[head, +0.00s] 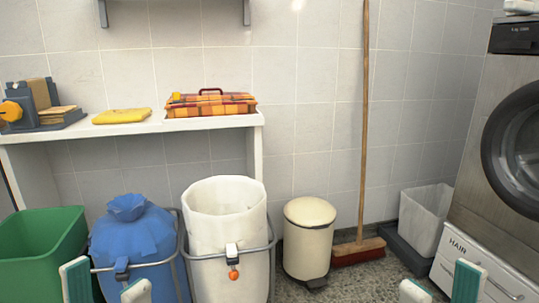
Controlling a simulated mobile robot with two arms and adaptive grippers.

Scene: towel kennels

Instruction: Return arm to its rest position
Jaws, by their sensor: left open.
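My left gripper (106,287) is at the bottom left edge, in front of the blue bag and the green bin. Its two white and green fingertips stand apart with nothing between them. My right gripper (440,287) is at the bottom right edge, in front of the drawer unit. Its fingertips are also apart, with nothing seen between them. Both arms are out of view below the picture.
A white shelf (190,123) holds a yellow cloth (122,116), a plaid case (210,103) and a grey device (38,104). Below stand a green bin (40,245), a blue bag (130,240) and a white-lined bin (225,225). A cream bin (308,235), broom (363,120) and washer (490,130) stand right.

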